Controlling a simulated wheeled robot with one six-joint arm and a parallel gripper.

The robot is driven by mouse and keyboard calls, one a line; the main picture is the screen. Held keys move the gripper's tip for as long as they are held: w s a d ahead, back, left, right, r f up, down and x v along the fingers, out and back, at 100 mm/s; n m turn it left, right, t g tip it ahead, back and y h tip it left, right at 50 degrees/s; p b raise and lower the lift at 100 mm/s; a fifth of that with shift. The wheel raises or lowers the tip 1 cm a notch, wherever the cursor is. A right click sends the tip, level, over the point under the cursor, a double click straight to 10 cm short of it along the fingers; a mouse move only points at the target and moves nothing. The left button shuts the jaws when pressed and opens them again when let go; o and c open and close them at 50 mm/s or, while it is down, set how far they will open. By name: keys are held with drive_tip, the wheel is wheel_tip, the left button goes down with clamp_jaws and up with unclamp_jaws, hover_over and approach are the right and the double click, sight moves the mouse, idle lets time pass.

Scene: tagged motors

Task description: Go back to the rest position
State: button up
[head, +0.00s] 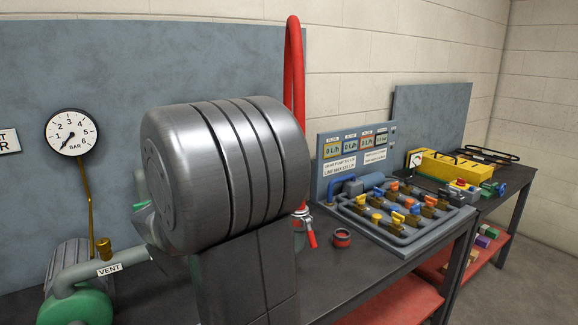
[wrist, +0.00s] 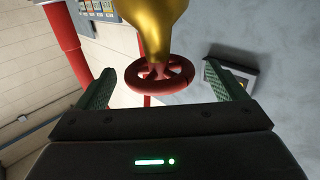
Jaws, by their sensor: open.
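In the wrist view my gripper (wrist: 166,84) is open, with its two green ribbed fingers spread wide. A red handwheel (wrist: 160,76) on a brass-coloured valve body (wrist: 158,25) shows ahead, between the fingers in the picture. Nothing is held; no contact with the wheel shows, and I cannot tell the exact gap. In the head view my large grey arm joint fills the centre and hides most of my gripper and the wheel.
A dark bench (head: 373,268) runs along the wall. A red hose (head: 295,75) rises behind my arm. A red ring (head: 342,238), valve board (head: 400,218) and yellow box (head: 450,168) are right.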

drive_tip(key=v, duration=1.1)
drive_tip(key=x, duration=0.6)
drive_tip(key=b+x, duration=0.1)
drive_tip(key=x, duration=0.6)
drive_tip(key=shift+w+d+f, duration=0.15)
drive_tip(key=shift+w+f, duration=0.05)
drive_tip(key=shift+w, duration=0.05)
drive_tip(key=shift+n+y+b, duration=0.3)
drive_tip(key=shift+y+b, duration=0.15)
drive_tip(key=shift+y, duration=0.05)
drive_tip(key=shift+s+y+b, duration=0.15)
drive_tip(key=shift+y+b, duration=0.3)
drive_tip(key=shift+y, duration=0.05)
drive_tip(key=n+y+b, duration=0.2)
drive_tip(key=b, duration=0.2)
drive_tip(key=shift+y, duration=0.4)
drive_tip(key=n+y+b, duration=0.3)
drive_tip(key=y+b, duration=0.1)
drive_tip(key=b, duration=0.2)
drive_tip(key=shift+b, duration=0.35)
drive_tip(key=n+g+y+b, duration=0.1)
drive_tip(key=n+y+b, duration=0.1)
drive_tip(key=y+b, duration=0.1)
drive_tip(key=shift+g, duration=0.3)
drive_tip(key=shift+r+n+y+b, duration=0.1)
drive_tip(key=shift+n+y+b, duration=0.2)
drive_tip(key=shift+y+b, duration=0.1)
drive_tip(key=shift+n+g+y, duration=0.6)
drive_tip(key=shift+y, duration=0.2)
